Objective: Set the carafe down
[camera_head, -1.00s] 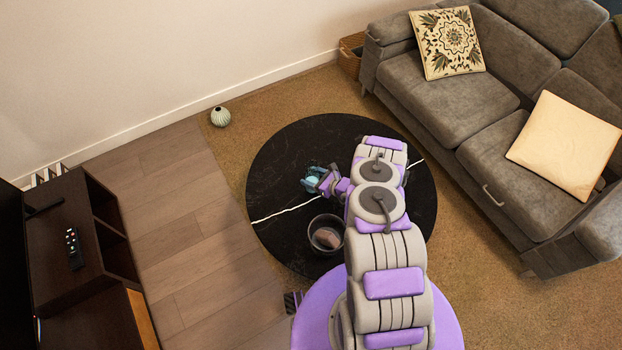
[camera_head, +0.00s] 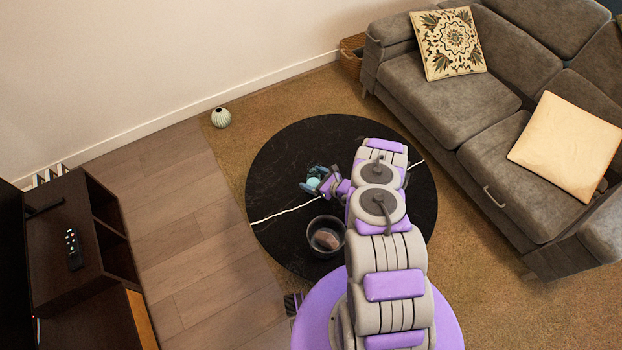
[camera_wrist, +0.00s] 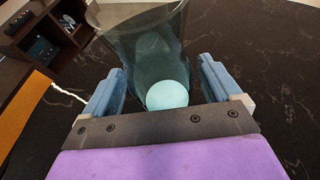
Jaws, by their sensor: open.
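The carafe (camera_wrist: 140,35) is dark, see-through glass with a pale teal ball (camera_wrist: 167,95) at its near end. In the wrist view it lies between the two blue fingers of my gripper (camera_wrist: 163,68), with the fingers spread to either side. In the head view the teal ball (camera_head: 313,182) shows at my gripper (camera_head: 318,180), over the left half of the round black table (camera_head: 290,150). The fingers and small size hide most of the carafe there. I cannot tell for sure whether its base touches the table.
A dark round bowl (camera_head: 325,250) with something brownish inside stands on the table, near my gripper. The table's far part is clear. A grey sofa (camera_head: 440,100) is at the right, a dark cabinet (camera_head: 75,260) at the left, and a small ribbed vase (camera_head: 221,117) by the wall.

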